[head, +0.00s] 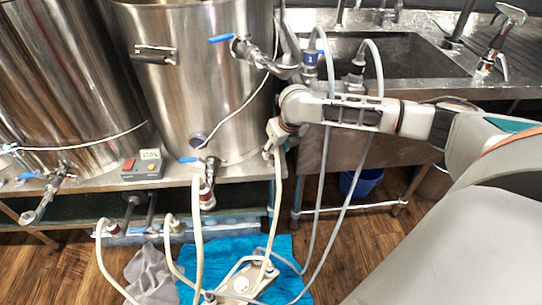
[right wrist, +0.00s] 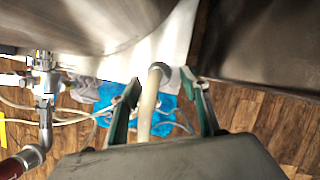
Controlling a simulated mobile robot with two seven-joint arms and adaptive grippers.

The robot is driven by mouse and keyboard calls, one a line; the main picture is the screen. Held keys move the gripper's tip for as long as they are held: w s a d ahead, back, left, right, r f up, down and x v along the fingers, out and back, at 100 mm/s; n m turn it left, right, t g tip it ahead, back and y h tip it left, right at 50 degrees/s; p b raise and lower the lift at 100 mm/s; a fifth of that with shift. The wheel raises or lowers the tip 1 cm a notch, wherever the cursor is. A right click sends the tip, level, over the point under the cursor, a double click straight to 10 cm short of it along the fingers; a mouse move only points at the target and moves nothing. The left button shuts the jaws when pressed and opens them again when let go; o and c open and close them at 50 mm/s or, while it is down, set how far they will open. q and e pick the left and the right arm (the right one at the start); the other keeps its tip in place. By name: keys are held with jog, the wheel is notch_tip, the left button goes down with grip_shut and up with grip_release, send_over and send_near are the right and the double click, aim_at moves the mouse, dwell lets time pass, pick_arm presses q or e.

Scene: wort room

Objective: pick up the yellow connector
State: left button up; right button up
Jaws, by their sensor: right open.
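I cannot identify a clearly yellow connector. A cream, slightly yellowish hose (right wrist: 148,105) shows in the right wrist view, with its upper end between my fingers. In the head view the same hose (head: 273,205) seems to hang below my right gripper (head: 273,138) down toward the floor. My right gripper also shows in the wrist view (right wrist: 165,97); its two fingers are apart, one on each side of the hose. I cannot tell whether either finger touches it. A small yellow piece (right wrist: 3,132) is cut off at the left edge of the wrist view. My left gripper is out of view.
Steel kettles (head: 200,80) with valves stand on a bench at left. A sink (head: 400,58) is at the back right. A pump plate (head: 240,282) lies on a blue cloth (head: 285,253) on the floor. Other hoses hang close by. A blue bucket (head: 362,183) is under the sink.

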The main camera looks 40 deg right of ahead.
aim_at(273, 151)
jog(key=shift+w+d+f, duration=0.1)
jog(key=shift+w, duration=0.75)
jog(key=shift+f+b, duration=0.3)
jog(key=b+x, duration=0.1)
jog(key=x, duration=0.1)
jog(key=shift+f, duration=0.35)
jog(key=shift+b+x, duration=0.4)
jog(key=shift+x, duration=0.55)
jog(key=shift+w+d+r, duration=0.1)
jog(key=shift+w+r, duration=0.05)
jog(key=shift+r, duration=0.1)
grip_shut()
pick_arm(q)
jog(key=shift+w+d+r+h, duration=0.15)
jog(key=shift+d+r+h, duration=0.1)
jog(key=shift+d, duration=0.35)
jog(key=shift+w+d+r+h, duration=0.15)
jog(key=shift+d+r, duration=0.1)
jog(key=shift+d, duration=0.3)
pick_arm(e)
jog(key=shift+r, duration=0.1)
